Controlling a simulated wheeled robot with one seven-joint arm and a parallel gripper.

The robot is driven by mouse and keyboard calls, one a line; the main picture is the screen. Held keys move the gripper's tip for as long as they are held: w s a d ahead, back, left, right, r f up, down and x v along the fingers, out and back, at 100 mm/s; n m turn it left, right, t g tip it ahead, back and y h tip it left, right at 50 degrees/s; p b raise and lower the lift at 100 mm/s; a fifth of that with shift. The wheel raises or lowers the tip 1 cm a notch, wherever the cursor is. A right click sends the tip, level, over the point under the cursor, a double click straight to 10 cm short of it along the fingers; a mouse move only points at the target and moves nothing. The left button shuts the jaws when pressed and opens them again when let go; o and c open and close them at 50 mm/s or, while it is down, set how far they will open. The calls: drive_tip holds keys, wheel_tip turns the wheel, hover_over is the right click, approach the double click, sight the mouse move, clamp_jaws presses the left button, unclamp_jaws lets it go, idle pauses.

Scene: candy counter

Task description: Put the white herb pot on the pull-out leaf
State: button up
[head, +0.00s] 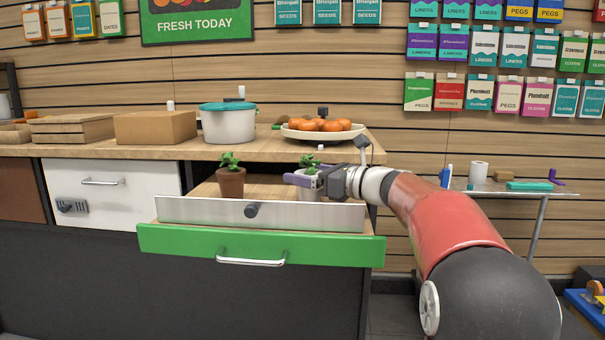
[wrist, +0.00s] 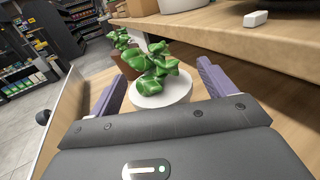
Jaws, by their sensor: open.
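The white herb pot (wrist: 160,97), with a green leafy plant, stands between the two purple fingers of my open gripper (wrist: 163,73). A gap shows at the right finger; contact at the left finger is unclear. In the head view the white pot (head: 309,192) is partly hidden by my gripper (head: 305,180) and the steel front panel (head: 285,215). It stands on a pulled-out wooden surface (head: 270,187) behind that panel. A green front (head: 180,241) with a bar handle sticks out just below. I cannot tell which of these is the pull-out leaf.
A brown herb pot (head: 231,184) stands left of the white one on the same surface. The wooden counter (head: 265,150) overhangs behind, bearing a lidded white pot (head: 228,124) and a plate of orange fruit (head: 319,131). Bare wood lies between the two herb pots.

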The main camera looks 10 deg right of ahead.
drive_tip(key=v, duration=1)
drive_tip(key=shift+s+d+p, duration=0.1)
drive_tip(key=shift+s+p, duration=0.05)
drive_tip(key=shift+p, duration=0.15)
